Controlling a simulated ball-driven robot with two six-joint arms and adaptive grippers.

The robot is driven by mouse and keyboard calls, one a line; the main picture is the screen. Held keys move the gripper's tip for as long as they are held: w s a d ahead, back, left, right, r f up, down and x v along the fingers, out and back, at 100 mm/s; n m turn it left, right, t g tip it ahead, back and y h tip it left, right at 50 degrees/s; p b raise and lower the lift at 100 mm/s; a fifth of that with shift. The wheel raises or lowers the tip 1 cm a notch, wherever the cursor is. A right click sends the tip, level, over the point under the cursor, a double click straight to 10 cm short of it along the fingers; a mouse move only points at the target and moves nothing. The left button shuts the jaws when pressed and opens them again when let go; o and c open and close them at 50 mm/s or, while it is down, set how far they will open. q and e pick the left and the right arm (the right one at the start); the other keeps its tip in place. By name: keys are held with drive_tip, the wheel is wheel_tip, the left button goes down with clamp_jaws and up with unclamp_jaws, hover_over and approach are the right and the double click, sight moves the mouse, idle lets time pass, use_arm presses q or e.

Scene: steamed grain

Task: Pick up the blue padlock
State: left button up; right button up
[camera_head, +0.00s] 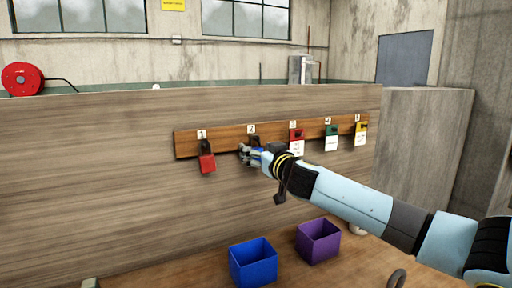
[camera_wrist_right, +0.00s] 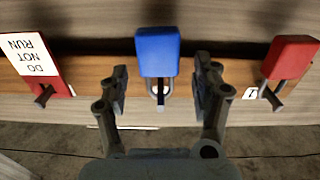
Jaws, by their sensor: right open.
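The blue padlock (camera_wrist_right: 158,52) hangs in the middle of the right wrist view, its grey shackle pointing down in that picture. In the head view only a bit of blue shows at position 2, mostly hidden by my gripper. My right gripper (camera_wrist_right: 160,90) is open, with one finger on either side of the padlock's shackle. In the head view the right gripper (camera_head: 246,155) is at the wooden rack (camera_head: 225,139) below label 2. My left gripper is not in view.
A red padlock (camera_head: 207,160) hangs at position 1. Red, green and yellow locks with white tags hang at positions 3 to 5. A blue bin (camera_head: 253,265) and a purple bin (camera_head: 318,240) stand on the wooden surface below.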

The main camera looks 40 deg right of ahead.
drive_tip(key=shift+x, duration=0.95)
drive_tip(key=shift+s+f, duration=0.1)
drive_tip(key=shift+s, duration=0.05)
drive_tip(key=shift+c, duration=0.5)
drive_tip(key=c, duration=1.1)
drive_tip(key=shift+c, duration=0.7)
